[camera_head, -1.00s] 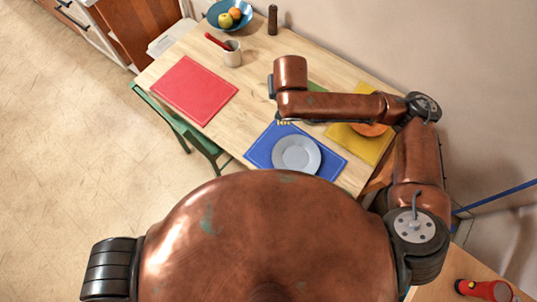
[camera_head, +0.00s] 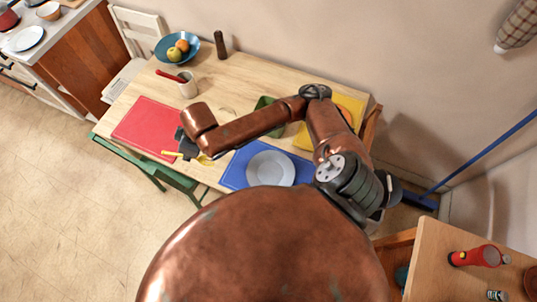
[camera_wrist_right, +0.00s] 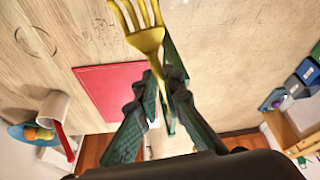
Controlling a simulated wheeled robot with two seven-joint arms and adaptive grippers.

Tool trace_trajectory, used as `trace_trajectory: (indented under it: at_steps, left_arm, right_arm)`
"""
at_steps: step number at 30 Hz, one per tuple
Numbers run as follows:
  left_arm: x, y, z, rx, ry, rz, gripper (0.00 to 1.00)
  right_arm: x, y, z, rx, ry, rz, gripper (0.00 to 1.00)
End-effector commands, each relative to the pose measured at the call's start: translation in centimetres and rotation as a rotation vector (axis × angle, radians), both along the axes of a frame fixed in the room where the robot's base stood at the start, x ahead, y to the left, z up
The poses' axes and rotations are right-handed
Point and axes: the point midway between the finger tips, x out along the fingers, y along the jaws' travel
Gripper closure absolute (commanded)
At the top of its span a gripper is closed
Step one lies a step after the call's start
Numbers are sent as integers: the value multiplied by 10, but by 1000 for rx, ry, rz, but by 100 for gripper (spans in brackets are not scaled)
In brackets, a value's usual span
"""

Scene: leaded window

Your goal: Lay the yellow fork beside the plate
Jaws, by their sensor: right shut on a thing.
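The yellow fork (camera_head: 205,158) is held in my right gripper (camera_head: 189,151), near the left edge of the blue placemat. In the right wrist view my right gripper (camera_wrist_right: 160,95) is shut on the fork's handle, and the fork's tines (camera_wrist_right: 145,28) point away from the palm. The pale grey plate (camera_head: 270,168) lies on the blue placemat (camera_head: 236,174), to the right of the fork and apart from it. Whether the fork touches the table cannot be told. My left gripper is not in view.
A red placemat (camera_head: 147,127) lies left of my gripper. A white cup with a red handle (camera_head: 188,88), a blue fruit bowl (camera_head: 163,50) and a dark mill (camera_head: 220,45) stand farther back. A yellow placemat (camera_head: 352,106) lies at the right. A green chair (camera_head: 165,177) stands at the front edge.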

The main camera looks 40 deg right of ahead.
Motion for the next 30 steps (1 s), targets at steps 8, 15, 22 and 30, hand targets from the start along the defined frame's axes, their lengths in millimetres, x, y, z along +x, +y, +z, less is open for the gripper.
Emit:
trace_trajectory:
  at_steps: [8, 15, 22, 30]
  left_arm:
    - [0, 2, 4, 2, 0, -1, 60]
    - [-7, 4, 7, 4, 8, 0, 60]
    - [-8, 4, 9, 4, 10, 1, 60]
    - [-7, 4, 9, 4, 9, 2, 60]
  right_arm:
    - [-37, -22, -42, 2, 4, 514, 100]
    - [-72, -40, -71, 1, 1, 968, 100]
    - [-98, -52, -88, -1, -4, 1278, 100]
    - [-94, -76, -103, -3, -3, 1358, 100]
